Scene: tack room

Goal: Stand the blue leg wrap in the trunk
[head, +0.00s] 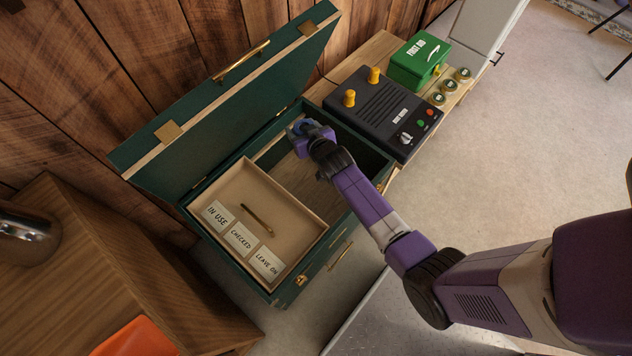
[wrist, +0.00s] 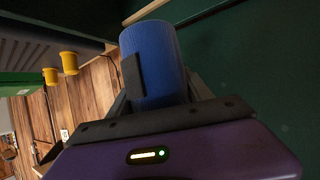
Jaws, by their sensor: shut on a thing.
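The blue leg wrap (wrist: 160,55) is a blue cylinder with a dark strip on its side. My gripper (head: 299,127) is shut on it, and the wrist view shows the wrap between the dark fingers. In the head view only a little blue shows at my gripper, at the back of the trunk opening. The green trunk (head: 348,232) stands open with its lid (head: 235,105) raised. My gripper is over the right, deeper compartment (head: 283,168). Whether the wrap touches the trunk floor is hidden.
A beige tray (head: 235,190) with a brass handle and several labels fills the trunk's left part. Right of the trunk stand a black box (head: 377,112) with yellow knobs, a green first aid box (head: 419,60) and small round tins (head: 450,86). The raised lid stands close behind my gripper.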

